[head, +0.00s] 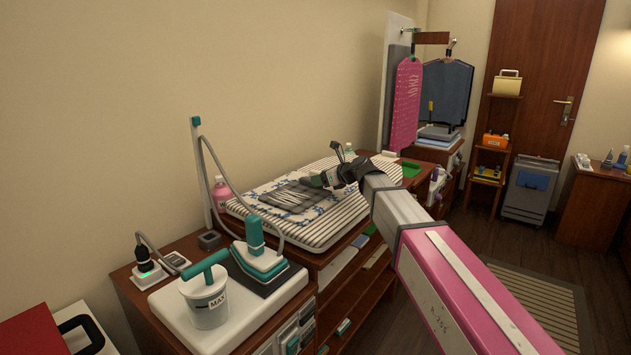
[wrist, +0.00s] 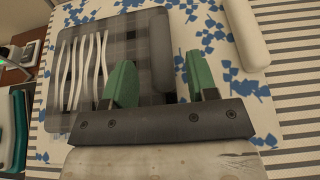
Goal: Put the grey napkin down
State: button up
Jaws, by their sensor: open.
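The grey napkin (head: 304,194) lies flat on a blue-patterned white cloth on the striped ironing board. It is dark grey checked with pale wavy stripes on one part. In the wrist view the napkin (wrist: 147,55) fills the upper left and middle. My gripper (head: 318,181) is over the napkin's right end in the head view. In the wrist view its two green fingers (wrist: 162,82) are apart with nothing clearly held between them. The left finger is over the napkin and the right one is near its right edge. I cannot tell whether they touch it.
The striped board (head: 347,220) rests on a wooden cabinet. A teal iron (head: 258,259) and a white MAX container (head: 206,298) stand in front at left. A pale rounded bar (wrist: 246,35) lies beside the napkin. A pink bottle (head: 222,195) stands behind the board.

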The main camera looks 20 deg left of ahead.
jog(key=v, duration=0.8)
jog(key=shift+d+r, duration=0.15)
jog(key=shift+d, duration=0.15)
